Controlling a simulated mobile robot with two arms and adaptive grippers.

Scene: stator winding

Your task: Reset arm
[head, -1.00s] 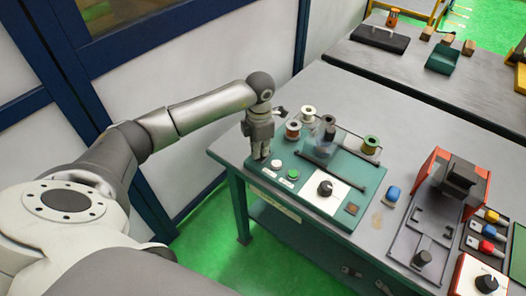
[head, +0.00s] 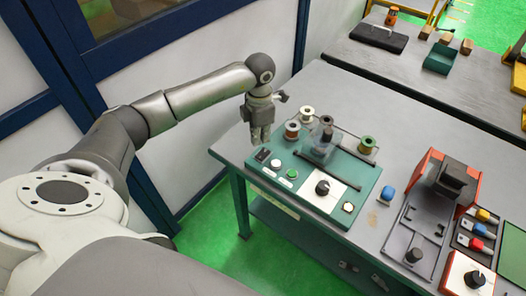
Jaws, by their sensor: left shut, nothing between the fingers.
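My left gripper (head: 261,138) hangs pointing down above the left corner of the teal winding machine (head: 330,172). Its fingers are shut with nothing held, and it is apart from the panel. Below it is a black switch (head: 262,155), with a white button (head: 276,164) and a green button (head: 292,174) beside it. A black knob (head: 322,188) sits on a white plate, near a pale round button (head: 348,207). My right gripper is not in view.
A second table (head: 440,85) is at the back. White wall panels stand close behind my left arm.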

